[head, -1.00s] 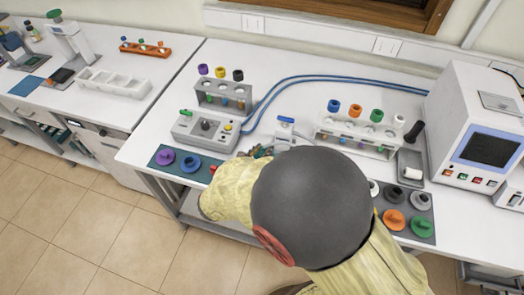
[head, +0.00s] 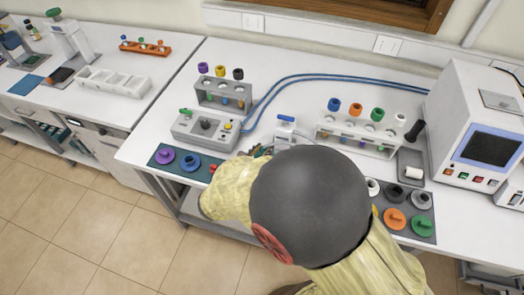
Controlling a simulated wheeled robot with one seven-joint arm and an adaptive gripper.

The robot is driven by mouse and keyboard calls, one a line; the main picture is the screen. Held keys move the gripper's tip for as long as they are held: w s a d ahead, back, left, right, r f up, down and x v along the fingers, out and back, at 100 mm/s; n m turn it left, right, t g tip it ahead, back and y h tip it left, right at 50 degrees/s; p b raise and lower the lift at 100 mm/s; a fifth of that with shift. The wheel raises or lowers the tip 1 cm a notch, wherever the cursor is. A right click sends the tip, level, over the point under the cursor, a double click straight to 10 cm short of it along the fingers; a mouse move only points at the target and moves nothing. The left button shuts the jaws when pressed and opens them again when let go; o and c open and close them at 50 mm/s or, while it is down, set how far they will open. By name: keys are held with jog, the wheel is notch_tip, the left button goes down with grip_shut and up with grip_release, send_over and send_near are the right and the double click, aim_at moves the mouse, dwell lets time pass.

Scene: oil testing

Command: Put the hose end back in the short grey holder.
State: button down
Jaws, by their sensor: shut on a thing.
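My gripper (head: 262,151) shows only in part, low beside the front middle of the bench, with my arm covering much of it. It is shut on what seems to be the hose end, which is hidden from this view. Two blue hoses (head: 318,78) arch across the bench from the right and come down towards the gripper's left side. A small pale grey stand with a blue handle (head: 286,131) stands just right of and behind the gripper. I cannot tell whether it is the short grey holder.
A grey control box (head: 206,130) and a rack with coloured caps (head: 224,95) stand left of the gripper. A teal mat (head: 177,166) holds purple and blue parts.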

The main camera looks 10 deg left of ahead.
jog(key=shift+f, duration=0.35)
jog(key=c, duration=1.8)
grip_release()
jog(key=p+v, duration=0.4)
jog(key=v, duration=0.7)
